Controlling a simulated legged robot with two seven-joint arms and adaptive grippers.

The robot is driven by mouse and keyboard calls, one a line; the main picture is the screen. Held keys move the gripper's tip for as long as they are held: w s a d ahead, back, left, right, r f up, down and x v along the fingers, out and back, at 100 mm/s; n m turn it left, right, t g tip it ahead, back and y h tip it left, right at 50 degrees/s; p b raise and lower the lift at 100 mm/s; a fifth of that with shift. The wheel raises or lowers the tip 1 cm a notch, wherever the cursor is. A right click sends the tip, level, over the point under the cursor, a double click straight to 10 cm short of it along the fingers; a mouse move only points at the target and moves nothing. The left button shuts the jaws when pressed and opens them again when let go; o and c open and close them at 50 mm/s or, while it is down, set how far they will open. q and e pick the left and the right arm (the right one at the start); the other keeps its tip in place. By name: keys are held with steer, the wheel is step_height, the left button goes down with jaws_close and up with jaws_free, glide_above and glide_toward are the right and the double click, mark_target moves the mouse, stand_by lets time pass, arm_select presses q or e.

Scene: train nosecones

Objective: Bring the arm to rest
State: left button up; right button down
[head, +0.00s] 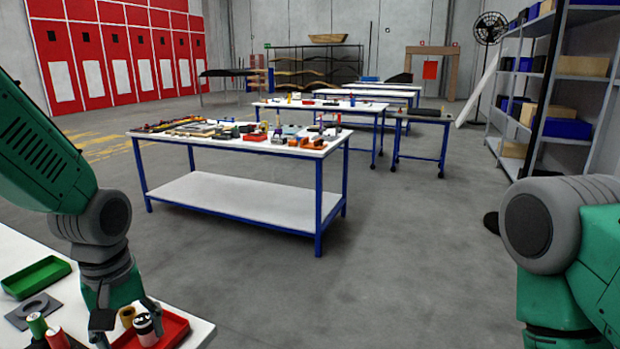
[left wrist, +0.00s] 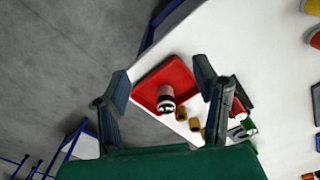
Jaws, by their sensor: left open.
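My left gripper (head: 128,322) hangs over the white table at the lower left, fingers pointing down. In the left wrist view its two fingers (left wrist: 162,82) are spread apart with nothing clamped between them. Below them is a red tray (left wrist: 181,72); it also shows in the head view (head: 178,331). A cylinder with white and black bands and a pinkish top (left wrist: 166,98) stands in the tray; it also shows in the head view (head: 147,330). Small gold cylinders (left wrist: 182,114) are near it. My right arm is at the right edge; its gripper is out of view.
On the same table (head: 20,245) are a green tray (head: 36,277), a grey plate (head: 33,310) and green and red cylinders (head: 38,325). A blue-framed workbench (head: 250,205) with many parts stands ahead. Shelves (head: 585,66) stand at the right. Open floor (head: 400,270) lies between.

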arm_select(q)
steer(key=s+f+m+b, duration=0.2)
steer(key=s+f, duration=0.3)
steer(key=f, duration=0.5)
steer(key=s+f+m+b, duration=0.2)
steer(key=s+f, duration=0.3)
steer(key=f, duration=0.6)
steer(key=s+f+m+b, duration=0.2)
steer(key=s+f+m, duration=0.2)
steer(key=s+f, duration=0.7)
steer(key=s, duration=0.2)
steer(key=shift+s+a+f+t+b, duration=0.3)
steer(key=shift+f, duration=0.1)
arm_select(e)
step_height(320, 180, down, 6)
steer(key=shift+s+f, duration=0.2)
steer(key=shift+s, duration=0.05)
